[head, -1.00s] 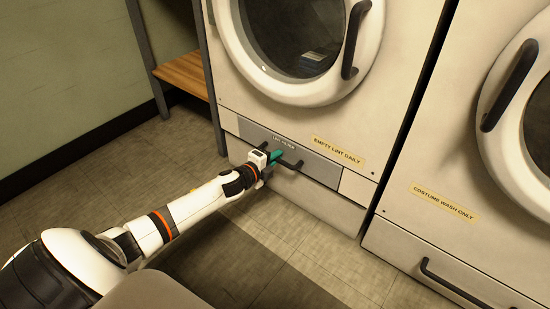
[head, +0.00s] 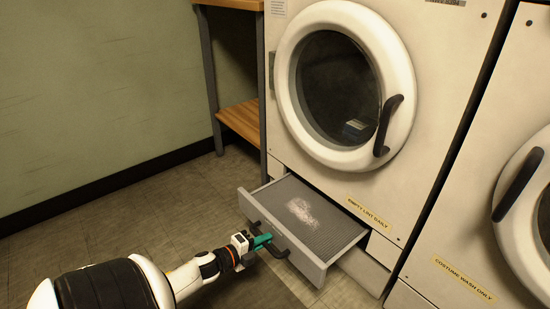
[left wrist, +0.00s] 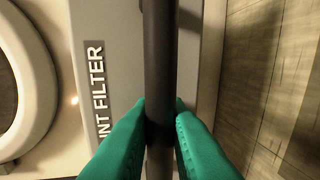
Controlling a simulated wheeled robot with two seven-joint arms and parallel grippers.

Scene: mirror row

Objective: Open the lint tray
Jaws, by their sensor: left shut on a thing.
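The lint tray (head: 312,222) is pulled out of the lower front of the dryer in the head view. Its grey ribbed screen shows, with a pale patch of lint (head: 301,212) on it. The tray's dark bar handle (head: 268,236) runs across its front. My left gripper (head: 264,241) is shut on this handle. In the left wrist view, the green fingers (left wrist: 162,128) press on both sides of the handle (left wrist: 159,60), beside a "LINT FILTER" label (left wrist: 100,105). My right gripper is not in view.
The dryer's round door (head: 342,85) is shut above the tray. A second machine (head: 500,200) stands at the right. A shelf stand with wooden boards (head: 240,122) stands left of the dryer. The floor (head: 130,215) at the left is clear.

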